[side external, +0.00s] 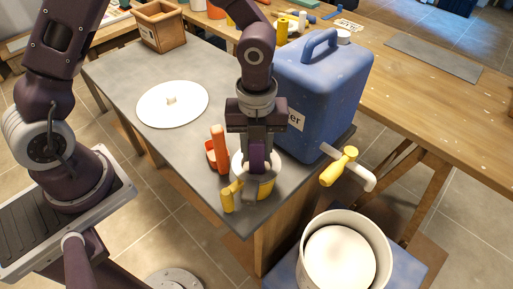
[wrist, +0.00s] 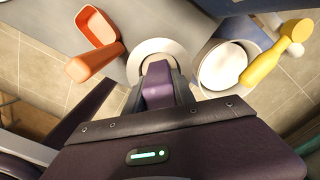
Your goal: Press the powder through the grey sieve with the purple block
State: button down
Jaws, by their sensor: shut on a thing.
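My gripper (side external: 258,165) points down at the front of the grey table and is shut on the purple block (wrist: 158,85). The block also shows between the fingers in the side view (side external: 258,152). Directly below is a pale grey-white round rim (wrist: 160,48), which seems to be the sieve or its bowl. Part of this rim shows behind the fingers in the side view (side external: 238,165). My gripper and the block cover most of its inside, so the powder and mesh are hidden. I cannot tell whether the block touches the mesh.
An orange-red scoop (side external: 218,150) stands just left. Yellow pieces (side external: 230,196) are in front of my gripper. A blue water container (side external: 325,80) with a yellow-handled tap (side external: 340,166) is close at right, above a white bucket (side external: 311,262). A white disc (side external: 190,108) lies back left.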

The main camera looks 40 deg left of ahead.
dwell(0.3)
jog(key=shift+r, duration=3.5)
jog(key=shift+r, duration=0.1)
